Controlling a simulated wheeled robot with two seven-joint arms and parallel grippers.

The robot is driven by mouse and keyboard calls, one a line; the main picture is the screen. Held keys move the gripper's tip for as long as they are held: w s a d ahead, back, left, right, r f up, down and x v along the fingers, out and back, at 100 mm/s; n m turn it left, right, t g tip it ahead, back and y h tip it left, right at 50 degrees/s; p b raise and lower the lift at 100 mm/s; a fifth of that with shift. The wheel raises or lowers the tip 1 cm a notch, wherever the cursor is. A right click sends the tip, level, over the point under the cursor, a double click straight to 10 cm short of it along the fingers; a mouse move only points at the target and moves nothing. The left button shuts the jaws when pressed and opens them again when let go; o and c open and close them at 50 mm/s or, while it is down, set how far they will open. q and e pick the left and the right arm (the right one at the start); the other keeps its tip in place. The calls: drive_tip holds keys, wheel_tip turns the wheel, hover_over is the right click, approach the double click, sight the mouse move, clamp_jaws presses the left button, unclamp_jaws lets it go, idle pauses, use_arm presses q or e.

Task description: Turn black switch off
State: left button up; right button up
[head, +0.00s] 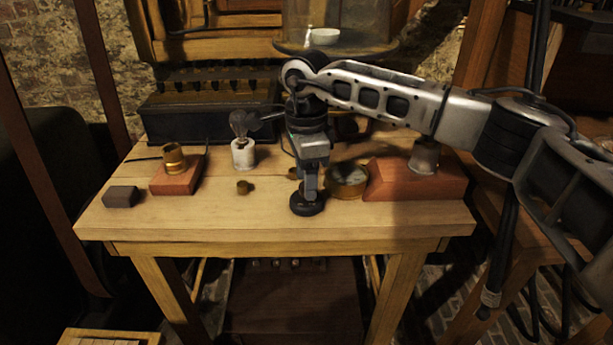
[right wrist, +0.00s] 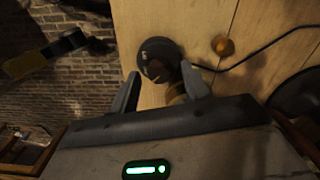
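The black switch is a small dark round piece (head: 307,206) near the table's front edge in the head view. It shows in the right wrist view as a round dark cap (right wrist: 157,55) with small pale marks. My right gripper (head: 309,188) points straight down over it. In the right wrist view its two fingers (right wrist: 159,76) are spread, one at each side of the switch's near edge. I cannot tell whether they touch it. The gripper hides part of the switch in the head view. My left gripper is not in view.
On the wooden table (head: 280,228) stand a brass ring (head: 347,180), a small brass knob (head: 245,187), a bulb on a white holder (head: 243,153), a red block with a brass socket (head: 177,178), a dark block (head: 122,196) and a larger red block (head: 410,186) at right.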

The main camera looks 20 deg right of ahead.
drive_tip(key=shift+f, duration=0.1)
wheel_tip(320, 180, up, 16)
drive_tip(key=shift+p, duration=0.3)
idle(0.3)
drive_tip(key=shift+s, duration=0.1)
